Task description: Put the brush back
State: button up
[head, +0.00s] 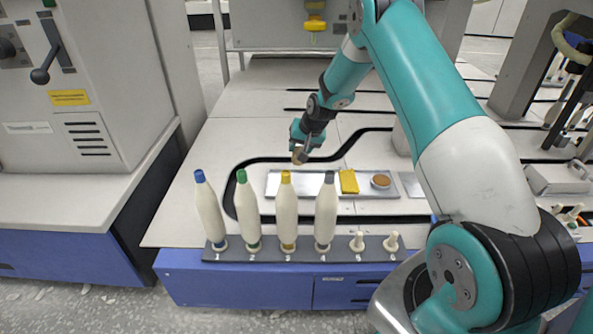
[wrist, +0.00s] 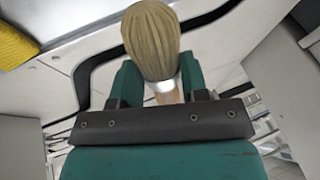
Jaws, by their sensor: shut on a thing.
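My gripper (head: 304,143) is above the far left part of a flat metal tray (head: 277,184). In the wrist view, my gripper (wrist: 158,85) is shut on the brush (wrist: 150,38). The brush has pale tan bristles and a light metal band, and its bristle end points away from the gripper. In the head view only a small tan part of the brush (head: 298,157) shows below the fingers. Most of its handle is hidden by the gripper. I cannot tell whether the brush touches the tray.
A yellow cloth (head: 348,181) and a round brown-topped tin (head: 380,181) are on the tray. In front, several upright white bobbins with coloured tips, such as the yellow-tipped one (head: 287,212), stand on a dark peg rail (head: 270,255). Two pegs at its right are empty.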

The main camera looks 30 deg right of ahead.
notch_tip(320, 180, down, 7)
jog(key=b, duration=0.2)
jog(key=shift+r+b, duration=0.2)
jog(key=shift+b, duration=0.1)
jog(key=shift+f, duration=0.2)
jog(key=o, duration=0.9)
jog(key=shift+o, duration=0.2)
jog(key=shift+r, duration=0.1)
jog(key=shift+s+r, duration=0.1)
jog(key=shift+r, duration=0.25)
jog(key=p+v, duration=0.6)
jog(key=v, duration=0.5)
jog(key=shift+s+r, duration=0.2)
